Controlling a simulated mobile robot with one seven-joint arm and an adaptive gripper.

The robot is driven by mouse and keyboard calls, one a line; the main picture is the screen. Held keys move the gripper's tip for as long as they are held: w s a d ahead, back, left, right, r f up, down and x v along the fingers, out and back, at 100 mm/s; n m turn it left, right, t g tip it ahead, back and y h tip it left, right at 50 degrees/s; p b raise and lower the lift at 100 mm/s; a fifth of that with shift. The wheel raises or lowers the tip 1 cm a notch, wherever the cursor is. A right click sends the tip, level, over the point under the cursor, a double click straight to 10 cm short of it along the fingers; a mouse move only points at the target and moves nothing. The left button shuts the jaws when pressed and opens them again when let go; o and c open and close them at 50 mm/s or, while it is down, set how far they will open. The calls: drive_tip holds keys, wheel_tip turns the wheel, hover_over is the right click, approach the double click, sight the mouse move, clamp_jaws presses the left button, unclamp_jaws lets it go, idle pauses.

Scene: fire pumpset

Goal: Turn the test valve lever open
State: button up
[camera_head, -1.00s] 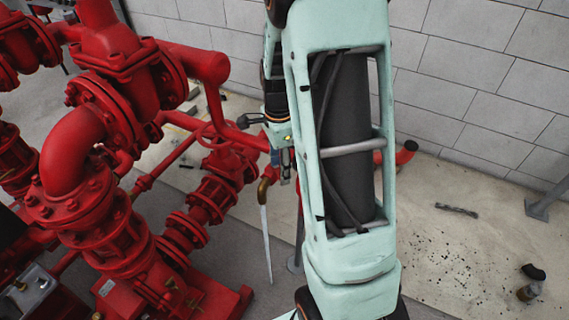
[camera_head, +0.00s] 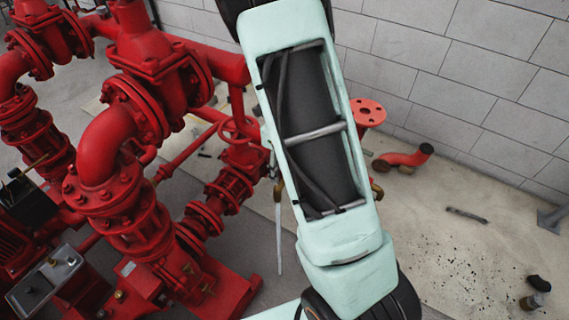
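My arm crosses the middle of the picture and hides much of the pipework behind it. My gripper is hidden behind my arm, so its fingers cannot be seen. I cannot make out the test valve lever; it may be behind my arm. A brass fitting (camera_head: 277,192) with a thin pale pipe (camera_head: 279,240) hanging down shows just left of my arm. Another small brass-coloured piece (camera_head: 377,190) shows just right of my arm. A red handwheel (camera_head: 238,130) sits on the red pipework left of my arm.
Red pumps and flanged pipes (camera_head: 110,150) fill the left side. A red flange (camera_head: 369,112) stands right of my arm. A red elbow pipe (camera_head: 405,159) and small debris lie on the pale floor (camera_head: 450,240). A block wall (camera_head: 450,80) closes the back.

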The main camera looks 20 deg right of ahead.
drive_tip(key=shift+w+a+m, duration=0.1)
drive_tip(key=shift+w+m, duration=0.05)
drive_tip(key=shift+m, duration=0.25)
drive_tip(key=o, duration=1.7)
drive_tip(key=shift+r, duration=0.1)
wheel_tip(320, 180, up, 12)
drive_tip(key=shift+f, duration=0.1)
